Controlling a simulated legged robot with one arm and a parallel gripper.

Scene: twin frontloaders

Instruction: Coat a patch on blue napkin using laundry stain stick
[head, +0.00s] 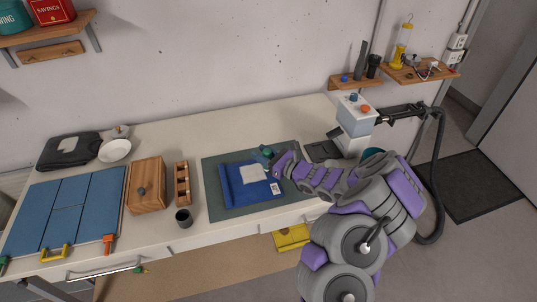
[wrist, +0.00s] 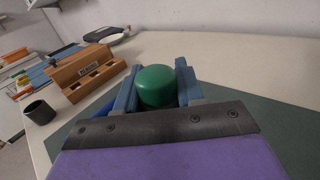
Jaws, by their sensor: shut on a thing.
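The blue napkin (head: 237,194) lies on a dark green mat (head: 215,206). A pale patch (head: 254,174) lies over its upper middle, and a small white label shows at its right side. My gripper (head: 270,158) is at the napkin's upper right corner, beside the pale patch. In the wrist view my gripper (wrist: 157,92) is shut on a green round-ended thing (wrist: 156,86), likely the laundry stain stick.
Left of the mat stand a wooden rack (head: 182,184), a dark cup (head: 184,217) and a wooden box (head: 146,186). Blue panels (head: 66,212) fill the left end. A white and blue dispenser (head: 355,115) stands at the right. The table behind the mat is clear.

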